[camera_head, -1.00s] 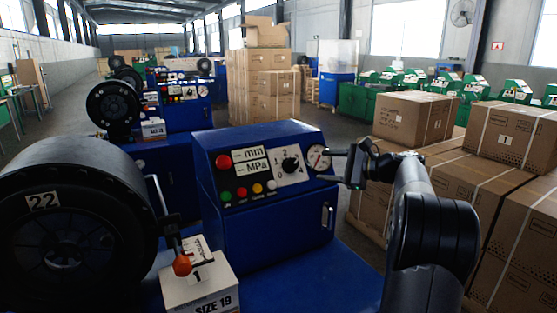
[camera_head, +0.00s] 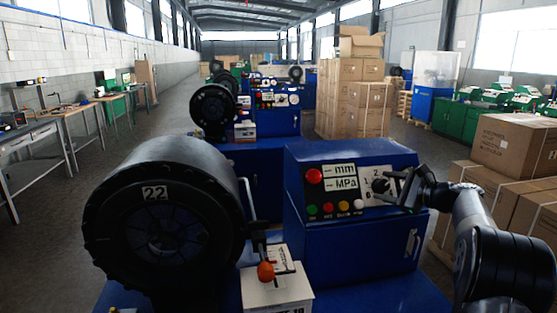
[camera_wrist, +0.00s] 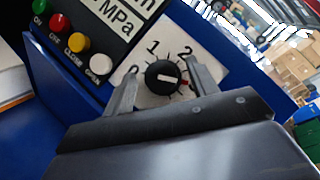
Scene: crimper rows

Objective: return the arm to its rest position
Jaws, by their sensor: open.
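My gripper (camera_head: 401,188) is at the end of my arm on the right of the head view, in front of the right part of a blue control panel (camera_head: 349,155). In the wrist view my gripper (camera_wrist: 163,88) shows its two fingers apart, with nothing held. A black selector knob (camera_wrist: 164,77) on a white numbered plate shows between the fingers. In the head view the knob (camera_head: 380,185) is just left of the fingers. I cannot tell whether the fingers touch the panel.
A black crimper drum marked 22 (camera_head: 165,215) stands at the left. Cardboard boxes (camera_head: 512,146) are stacked close to the right of my arm. An aisle (camera_head: 150,125) runs clear at the left.

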